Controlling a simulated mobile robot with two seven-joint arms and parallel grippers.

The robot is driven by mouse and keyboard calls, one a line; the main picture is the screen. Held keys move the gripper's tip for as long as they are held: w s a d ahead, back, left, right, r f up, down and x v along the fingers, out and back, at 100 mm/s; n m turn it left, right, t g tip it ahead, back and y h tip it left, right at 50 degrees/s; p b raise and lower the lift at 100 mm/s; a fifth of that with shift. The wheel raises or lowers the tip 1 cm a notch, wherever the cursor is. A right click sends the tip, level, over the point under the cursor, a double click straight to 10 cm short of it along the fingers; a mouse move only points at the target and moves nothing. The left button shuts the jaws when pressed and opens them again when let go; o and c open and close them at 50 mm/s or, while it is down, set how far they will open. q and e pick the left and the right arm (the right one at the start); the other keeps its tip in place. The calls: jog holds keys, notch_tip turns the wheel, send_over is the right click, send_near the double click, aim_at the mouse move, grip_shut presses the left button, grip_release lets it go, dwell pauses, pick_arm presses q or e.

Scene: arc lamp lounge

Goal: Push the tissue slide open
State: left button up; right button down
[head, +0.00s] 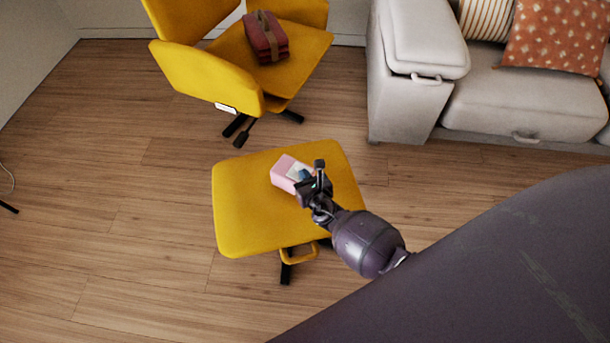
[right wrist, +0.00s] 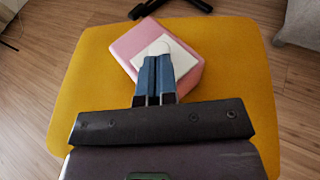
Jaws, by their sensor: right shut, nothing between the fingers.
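A pink tissue box (head: 285,171) lies on the yellow footstool (head: 240,220), toward its far side. It has a pale panel on top. In the right wrist view the pink box (right wrist: 128,44) is turned at an angle, and the pale panel (right wrist: 184,64) shows around my fingers. My right gripper (head: 303,178) is over the box, fingers together and empty. In the right wrist view its blue fingertips (right wrist: 157,60) overlap the panel and a small whitish rounded part. I cannot tell if they touch. The gripper hides part of the box. My left gripper is not in view.
A yellow chair (head: 205,75) with a dark red bundle (head: 266,37) stands behind the footstool. A light grey sofa (head: 520,105) with cushions is at the right back. Wooden floor (head: 110,200) is clear to the left.

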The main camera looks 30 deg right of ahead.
aim_at(289, 174)
jog(key=w+a, duration=0.1)
jog(key=w, duration=0.1)
jog(key=w+a, duration=0.1)
jog(key=w, duration=0.1)
jog(key=shift+a+f+b, duration=0.15)
jog(key=shift+a+b, duration=0.05)
jog(key=shift+b, duration=0.15)
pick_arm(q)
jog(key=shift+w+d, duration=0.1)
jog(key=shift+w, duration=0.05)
pick_arm(e)
jog(key=shift+w+a, duration=0.2)
jog(key=shift+w, duration=0.25)
